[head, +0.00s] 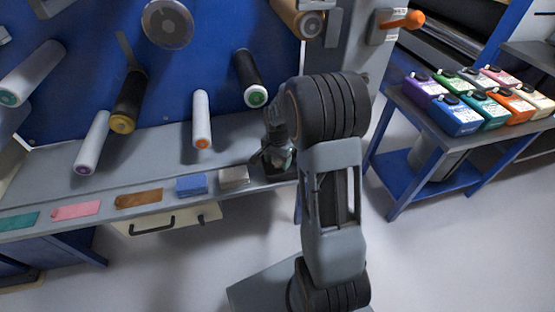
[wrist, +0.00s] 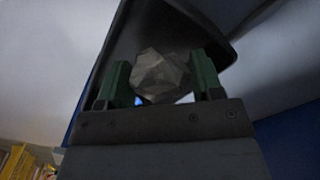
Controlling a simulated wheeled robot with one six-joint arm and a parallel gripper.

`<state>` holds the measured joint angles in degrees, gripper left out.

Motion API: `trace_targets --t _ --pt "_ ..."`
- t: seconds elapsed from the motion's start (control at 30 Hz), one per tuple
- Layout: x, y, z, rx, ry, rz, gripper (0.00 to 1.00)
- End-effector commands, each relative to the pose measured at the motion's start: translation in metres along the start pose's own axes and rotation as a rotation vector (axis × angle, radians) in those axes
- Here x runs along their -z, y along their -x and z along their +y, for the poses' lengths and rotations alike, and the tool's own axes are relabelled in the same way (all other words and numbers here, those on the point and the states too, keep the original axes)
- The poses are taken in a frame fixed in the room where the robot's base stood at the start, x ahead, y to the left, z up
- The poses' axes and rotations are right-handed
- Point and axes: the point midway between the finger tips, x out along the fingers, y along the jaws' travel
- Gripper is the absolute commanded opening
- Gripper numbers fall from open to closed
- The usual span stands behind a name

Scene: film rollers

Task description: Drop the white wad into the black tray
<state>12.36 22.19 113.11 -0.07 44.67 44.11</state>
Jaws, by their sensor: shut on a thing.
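My gripper (head: 276,157) is at the right end of the grey bench in the head view, beside my arm. In the wrist view my gripper (wrist: 160,82) has its two green fingers shut on the crumpled white wad (wrist: 160,70), which looks grey in shadow. The black tray (wrist: 143,28) shows behind and beyond the wad in the wrist view, its curved rim at the right. The wad appears over the tray; I cannot tell the gap between them. In the head view my arm and gripper hide most of that spot.
On the bench ledge lie a blue block (head: 191,186), a pale block (head: 234,177) and flat brown (head: 139,198), pink (head: 76,210) and teal pieces. Several rollers jut from the blue panel (head: 215,40). A side table (head: 432,118) at right holds several coloured containers (head: 455,116).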

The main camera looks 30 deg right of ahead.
Motion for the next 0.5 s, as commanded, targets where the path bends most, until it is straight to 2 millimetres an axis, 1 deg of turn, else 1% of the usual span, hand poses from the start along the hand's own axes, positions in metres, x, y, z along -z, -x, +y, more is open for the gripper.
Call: trace_targets --t 0.3,0.43,0.47,0.5 --pt "-0.0002 -0.0110 0.0003 -0.001 0.000 -0.001 0.38" --pt "-0.0001 -0.0107 0.0002 -0.001 0.000 -0.001 0.38" --pt "-0.0001 -0.0107 0.0003 -0.001 0.000 -0.001 0.63" --pt "-0.0001 -0.0107 0.0003 -0.001 0.000 -0.001 0.67"
